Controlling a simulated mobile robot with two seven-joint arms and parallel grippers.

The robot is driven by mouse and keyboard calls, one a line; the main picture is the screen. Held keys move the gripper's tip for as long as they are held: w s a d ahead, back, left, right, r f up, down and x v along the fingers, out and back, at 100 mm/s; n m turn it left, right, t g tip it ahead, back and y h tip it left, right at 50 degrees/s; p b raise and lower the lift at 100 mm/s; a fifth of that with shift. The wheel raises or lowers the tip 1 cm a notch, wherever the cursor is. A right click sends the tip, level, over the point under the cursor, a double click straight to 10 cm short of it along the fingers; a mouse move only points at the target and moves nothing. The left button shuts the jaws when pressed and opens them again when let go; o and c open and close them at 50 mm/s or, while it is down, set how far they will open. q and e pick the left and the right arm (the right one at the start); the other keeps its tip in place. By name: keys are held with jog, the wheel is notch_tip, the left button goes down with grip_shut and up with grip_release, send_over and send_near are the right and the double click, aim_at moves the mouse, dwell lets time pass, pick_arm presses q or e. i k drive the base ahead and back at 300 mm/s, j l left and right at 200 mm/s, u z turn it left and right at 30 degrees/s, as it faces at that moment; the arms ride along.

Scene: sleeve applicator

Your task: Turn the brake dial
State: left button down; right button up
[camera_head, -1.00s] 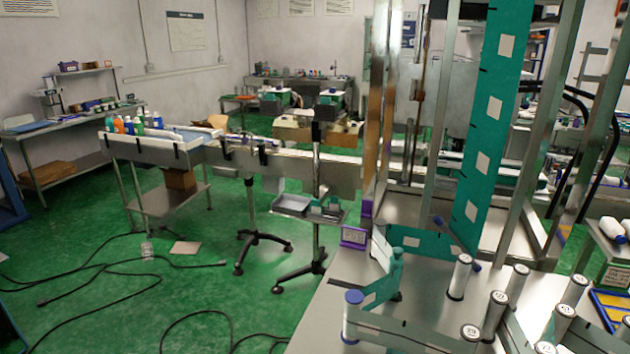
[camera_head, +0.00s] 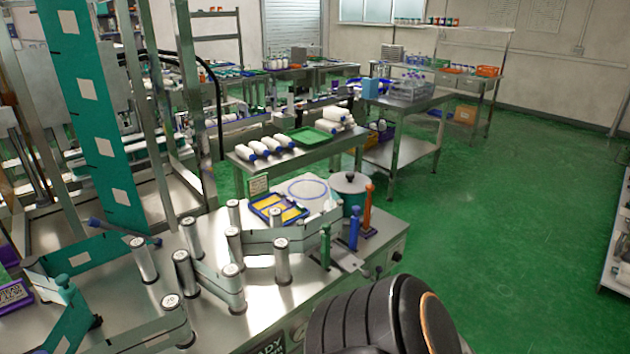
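The sleeve applicator's steel deck (camera_head: 245,318) fills the lower left and middle of the head view. No part on it is clearly marked as the brake dial. A large black ribbed part with an orange ring, seemingly of my own arm, covers the bottom middle and hides some of the front panel. Neither gripper is in view.
Several upright rollers (camera_head: 282,261) and a pale band stand on the deck. Green, blue and orange upright posts (camera_head: 354,228) stand near its right edge. A blue tray with yellow pieces (camera_head: 270,216) lies behind. A tall teal strip (camera_head: 95,120) rises at left. Green floor (camera_head: 500,240) at right is clear.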

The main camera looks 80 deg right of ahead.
aim_at(396, 257)
jog(key=z, duration=2.75)
